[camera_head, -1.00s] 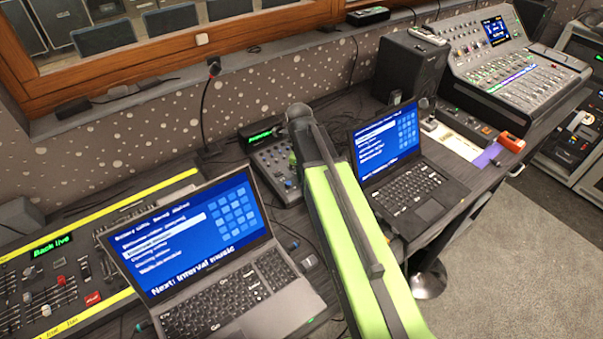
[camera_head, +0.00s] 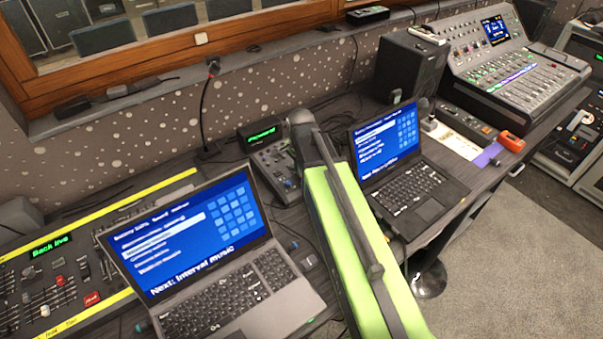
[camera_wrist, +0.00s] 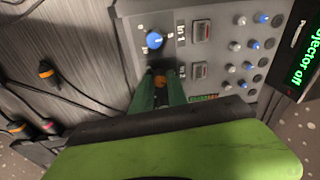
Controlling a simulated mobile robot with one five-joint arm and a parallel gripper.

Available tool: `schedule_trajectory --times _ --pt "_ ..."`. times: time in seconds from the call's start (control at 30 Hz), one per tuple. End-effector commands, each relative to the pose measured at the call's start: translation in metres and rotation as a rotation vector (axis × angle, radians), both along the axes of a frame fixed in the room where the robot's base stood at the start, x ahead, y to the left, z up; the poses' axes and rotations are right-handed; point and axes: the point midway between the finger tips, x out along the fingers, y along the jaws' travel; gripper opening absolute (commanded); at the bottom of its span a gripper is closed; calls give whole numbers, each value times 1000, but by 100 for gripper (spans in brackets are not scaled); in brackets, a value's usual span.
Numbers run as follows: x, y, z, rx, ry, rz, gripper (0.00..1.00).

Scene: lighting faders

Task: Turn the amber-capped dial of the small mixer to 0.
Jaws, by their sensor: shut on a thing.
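The small mixer (camera_wrist: 215,75) is a grey panel with blue and white knobs. Its amber-capped dial (camera_wrist: 160,80) sits between my green fingertips in the wrist view, below a blue-capped dial (camera_wrist: 154,41). My gripper (camera_wrist: 161,77) is shut on the amber-capped dial, with one finger on each side. The fingers hide most of this dial and its scale, so I cannot read its setting. In the head view the mixer (camera_head: 268,165) lies between the two laptops, and my arm covers its right part and my gripper.
An open laptop (camera_head: 195,235) stands left of the mixer and another (camera_head: 385,140) right of it. A small display with green text (camera_head: 263,134) stands behind the mixer. A gooseneck microphone (camera_head: 206,110) rises behind. Cables (camera_wrist: 50,85) lie beside the mixer.

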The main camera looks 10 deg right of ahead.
Motion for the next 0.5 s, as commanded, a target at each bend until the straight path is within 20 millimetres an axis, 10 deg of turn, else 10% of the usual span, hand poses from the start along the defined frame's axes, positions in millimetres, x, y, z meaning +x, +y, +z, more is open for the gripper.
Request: schedule_trajectory --times 0.5 --pt "-5 1 -1 -44 -12 488 0"
